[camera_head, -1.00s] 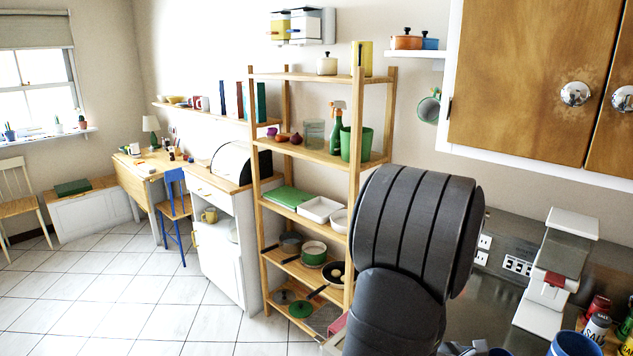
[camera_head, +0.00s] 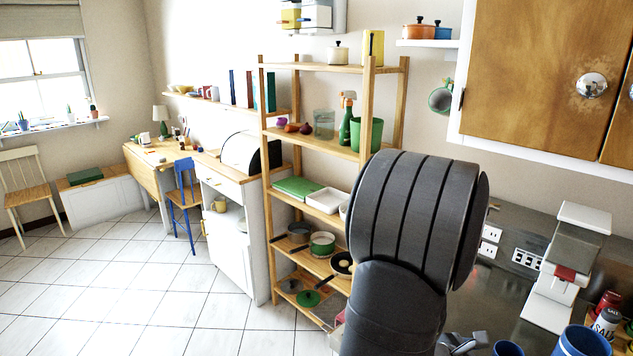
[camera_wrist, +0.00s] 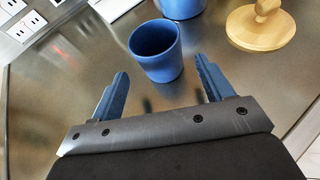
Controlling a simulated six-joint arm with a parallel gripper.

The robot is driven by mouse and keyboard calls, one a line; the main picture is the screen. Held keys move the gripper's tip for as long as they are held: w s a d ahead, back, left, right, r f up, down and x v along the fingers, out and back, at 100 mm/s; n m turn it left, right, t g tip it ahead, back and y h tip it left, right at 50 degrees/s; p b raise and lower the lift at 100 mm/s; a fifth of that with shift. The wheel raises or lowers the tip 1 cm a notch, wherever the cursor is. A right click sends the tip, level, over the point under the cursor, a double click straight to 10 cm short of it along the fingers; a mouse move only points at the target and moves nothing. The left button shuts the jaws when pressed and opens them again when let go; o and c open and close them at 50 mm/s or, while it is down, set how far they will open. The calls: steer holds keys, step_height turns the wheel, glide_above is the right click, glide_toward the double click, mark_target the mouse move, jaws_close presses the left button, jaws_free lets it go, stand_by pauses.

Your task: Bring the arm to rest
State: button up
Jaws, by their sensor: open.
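My gripper (camera_wrist: 160,92) shows in the wrist view with its two blue fingers spread apart. It is open and nothing is held between the fingers. A blue cup (camera_wrist: 156,52) stands upright on the metal worktop just beyond the fingertips. In the head view my dark grey arm fills the lower middle, and part of my gripper shows at the bottom edge beside it.
The steel worktop (camera_wrist: 60,110) holds a second blue vessel (camera_wrist: 183,5) and a round wooden stand (camera_wrist: 262,25). A white appliance (camera_head: 562,270) stands near the wall. A wooden shelf unit (camera_head: 268,190) is behind my arm. Cupboards (camera_head: 545,70) hang above right.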

steer(key=x, duration=0.5)
steer(key=shift+d+f, duration=0.25)
steer(key=shift+f, duration=0.05)
step_height(320, 180, up, 5)
steer(key=shift+a+f, duration=0.1)
steer(key=shift+f, duration=0.1)
steer(key=s+d+r, duration=0.2)
steer(key=s+r, duration=0.5)
steer(key=s, duration=0.5)
steer(key=n+t+y, duration=0.2)
steer(key=n+t, duration=0.1)
steer(key=t, duration=0.1)
glide_toward(519, 350)
steer(key=w+r, duration=0.2)
steer(key=w, duration=0.5)
steer(key=w+a+n+t, duration=0.1)
steer(key=w+a, duration=0.3)
steer(key=w+a+f+n+t+y, duration=0.1)
steer(key=w+a, duration=0.3)
steer(key=w+a+f+n+y, duration=0.1)
steer(key=w+a, duration=0.3)
steer(key=shift+n+t, duration=0.4)
steer(key=shift+w+a, duration=0.35)
steer(key=shift+a, duration=0.15)
